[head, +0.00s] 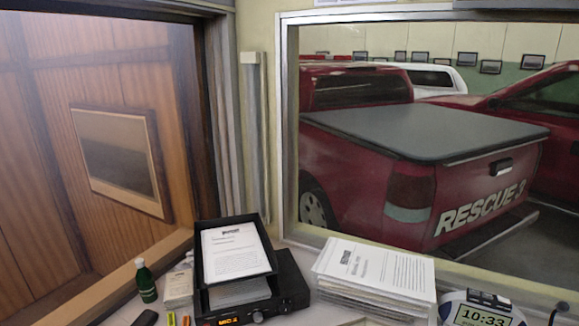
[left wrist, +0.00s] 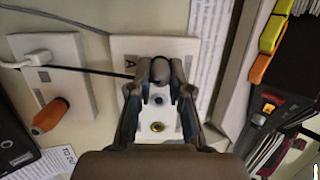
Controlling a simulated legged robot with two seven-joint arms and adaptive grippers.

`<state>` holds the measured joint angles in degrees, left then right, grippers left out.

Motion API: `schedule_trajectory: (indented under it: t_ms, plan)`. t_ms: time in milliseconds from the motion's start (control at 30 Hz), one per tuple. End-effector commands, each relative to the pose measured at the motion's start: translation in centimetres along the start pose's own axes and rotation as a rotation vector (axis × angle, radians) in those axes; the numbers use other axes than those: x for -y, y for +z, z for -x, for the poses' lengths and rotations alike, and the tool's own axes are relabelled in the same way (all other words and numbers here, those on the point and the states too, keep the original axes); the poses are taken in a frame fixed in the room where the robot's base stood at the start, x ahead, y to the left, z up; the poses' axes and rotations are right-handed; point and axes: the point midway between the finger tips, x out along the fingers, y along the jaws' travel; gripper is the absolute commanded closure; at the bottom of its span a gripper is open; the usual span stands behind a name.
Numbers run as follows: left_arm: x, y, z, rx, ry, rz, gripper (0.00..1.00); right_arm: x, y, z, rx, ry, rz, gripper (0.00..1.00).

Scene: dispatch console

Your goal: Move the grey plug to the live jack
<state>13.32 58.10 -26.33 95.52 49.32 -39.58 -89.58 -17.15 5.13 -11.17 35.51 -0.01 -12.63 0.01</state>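In the left wrist view, my left gripper (left wrist: 161,72) reaches over a white jack plate (left wrist: 190,47) marked A. Its fingertips close on both sides of a grey plug (left wrist: 160,82), with a dark cable running off to the left. Below the plug, the same plate shows a small dark jack (left wrist: 157,100) and a jack with a yellow ring (left wrist: 158,126). The fingers hide part of the plug, and I cannot tell whether it is seated in a hole. Neither gripper shows in the head view.
Left of the plate, another white plate (left wrist: 68,65) carries a white plug (left wrist: 38,57) and an orange plug (left wrist: 50,115). Orange and yellow markers (left wrist: 271,34) lie at the right. The head view shows a paper tray (head: 208,262), paper stacks (head: 375,272), a green bottle (head: 146,283) and a clock (head: 482,312).

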Motion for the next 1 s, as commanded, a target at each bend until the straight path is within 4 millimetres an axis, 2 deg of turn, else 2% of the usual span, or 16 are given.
schedule_trajectory:
  t_ms: [33, 200, 700, 1000]
  plan:
    - [0.1, 1.0, 0.2, 0.021, 0.003, -0.004, 1.0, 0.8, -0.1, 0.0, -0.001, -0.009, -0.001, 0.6]
    - [0.2, 0.8, 0.3, 0.026, 0.007, -0.007, 1.0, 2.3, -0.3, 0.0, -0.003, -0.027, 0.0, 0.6]
    - [0.2, 0.7, 1.2, 0.021, 0.007, -0.007, 1.0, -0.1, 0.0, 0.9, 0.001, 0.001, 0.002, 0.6]
    - [0.3, 0.8, 1.9, 0.019, 0.006, -0.007, 1.0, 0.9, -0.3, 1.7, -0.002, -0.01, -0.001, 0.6]
